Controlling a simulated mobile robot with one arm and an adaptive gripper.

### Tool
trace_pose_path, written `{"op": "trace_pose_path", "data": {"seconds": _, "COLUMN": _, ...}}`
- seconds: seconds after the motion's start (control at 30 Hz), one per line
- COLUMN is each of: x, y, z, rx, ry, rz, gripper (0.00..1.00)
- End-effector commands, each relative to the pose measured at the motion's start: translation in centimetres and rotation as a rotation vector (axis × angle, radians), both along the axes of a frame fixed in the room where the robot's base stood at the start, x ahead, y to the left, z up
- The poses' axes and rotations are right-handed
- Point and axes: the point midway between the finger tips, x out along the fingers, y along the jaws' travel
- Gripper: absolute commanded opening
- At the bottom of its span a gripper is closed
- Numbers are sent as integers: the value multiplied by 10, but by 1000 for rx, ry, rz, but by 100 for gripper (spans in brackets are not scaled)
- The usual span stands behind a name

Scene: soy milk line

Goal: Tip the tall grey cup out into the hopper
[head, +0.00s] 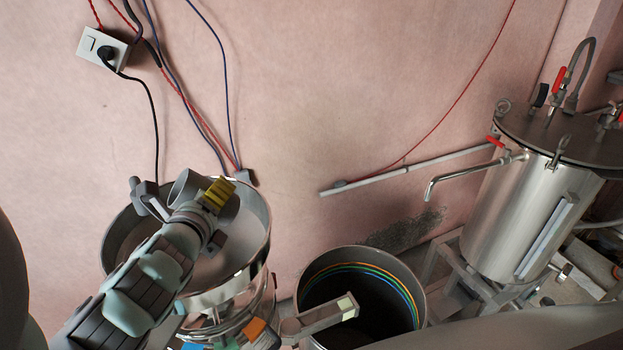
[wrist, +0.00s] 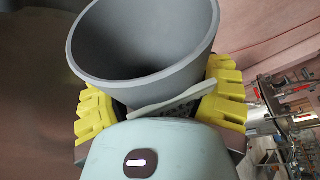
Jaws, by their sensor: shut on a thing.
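The tall grey cup (head: 186,188) is held over the round metal hopper (head: 256,232) at the left of the head view. In the wrist view the cup (wrist: 145,70) shows its wide open mouth, and the visible inside is plain grey; its bottom is hidden. My gripper (head: 219,192) is shut on the cup, with its yellow fingers on both sides of it in the wrist view (wrist: 160,103). In the head view the cup looks tilted, and my arm and fingers cover part of it. I cannot see anything pouring out.
A dark open drum (head: 420,295) with coloured bands inside stands right of the hopper. A steel tank (head: 520,215) with a spout (head: 460,172) stands at the far right. A wall socket (head: 103,48) and hanging cables are behind the hopper.

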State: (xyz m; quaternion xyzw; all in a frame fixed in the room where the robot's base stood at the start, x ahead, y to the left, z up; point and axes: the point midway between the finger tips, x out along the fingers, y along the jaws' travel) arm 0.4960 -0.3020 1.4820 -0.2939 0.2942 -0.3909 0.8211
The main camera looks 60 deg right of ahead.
Motion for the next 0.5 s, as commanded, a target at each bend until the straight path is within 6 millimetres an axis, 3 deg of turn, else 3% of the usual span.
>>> {"op": "trace_pose_path", "data": {"seconds": 0.5, "x": 12, "y": 15, "z": 25, "rx": 436, "ry": -379, "rz": -5, "gripper": 25}}
